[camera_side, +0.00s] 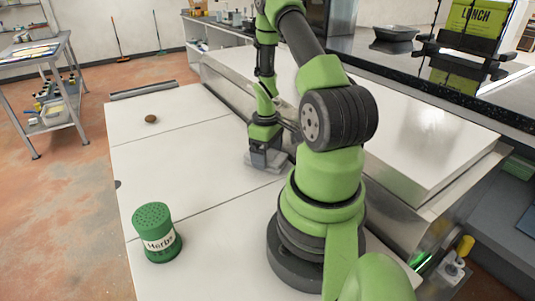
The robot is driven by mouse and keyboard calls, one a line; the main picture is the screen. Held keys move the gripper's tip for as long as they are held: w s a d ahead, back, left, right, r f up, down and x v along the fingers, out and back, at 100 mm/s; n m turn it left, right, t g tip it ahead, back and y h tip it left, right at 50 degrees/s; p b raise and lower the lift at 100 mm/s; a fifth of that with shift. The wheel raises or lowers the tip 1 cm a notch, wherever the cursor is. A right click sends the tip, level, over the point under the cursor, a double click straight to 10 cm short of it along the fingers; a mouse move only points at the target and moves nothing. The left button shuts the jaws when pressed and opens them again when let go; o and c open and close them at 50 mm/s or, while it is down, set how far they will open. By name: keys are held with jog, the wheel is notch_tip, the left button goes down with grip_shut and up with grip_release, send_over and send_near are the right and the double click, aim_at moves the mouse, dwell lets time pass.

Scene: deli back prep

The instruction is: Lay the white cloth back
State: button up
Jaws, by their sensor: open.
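A pale grey-white folded cloth (262,169) seems to lie on the white work surface under my gripper, near the middle of the picture. It is small in view and partly hidden by the gripper. My gripper (266,160) points down right over it, close to or touching it; I cannot tell which. The jaws are open, though the fingertips are hard to make out.
A green herb shaker (155,233) stands at the front left of the white worktop (205,165). A small brown round thing (151,119) lies at the far left. A raised steel counter (425,145) runs along the right. The left middle is clear.

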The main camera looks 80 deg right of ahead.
jog(key=shift+w+r, duration=0.1)
jog(key=shift+r, duration=3.5)
notch_tip(320, 180, up, 10)
jog(key=shift+w, duration=0.15)
jog(key=shift+d, duration=0.1)
jog(key=w+a+r+t+h, duration=0.1)
jog(key=w+a+r+t, duration=0.1)
jog(key=a+r, duration=0.45)
jog(key=w+a+r+t, duration=0.2)
jog(key=w+a+r, duration=0.1)
jog(key=a, duration=0.6)
jog(key=s+a+r+t+y, duration=0.1)
jog(key=s+a, duration=0.1)
jog(key=a, duration=0.3)
jog(key=s+a+r+m+t+y, duration=0.1)
jog(key=s+a+t, duration=0.1)
jog(key=a, duration=0.4)
jog(key=shift+s+r+t+y, duration=0.3)
jog(key=shift+s+r+y, duration=0.1)
jog(key=shift+s, duration=0.4)
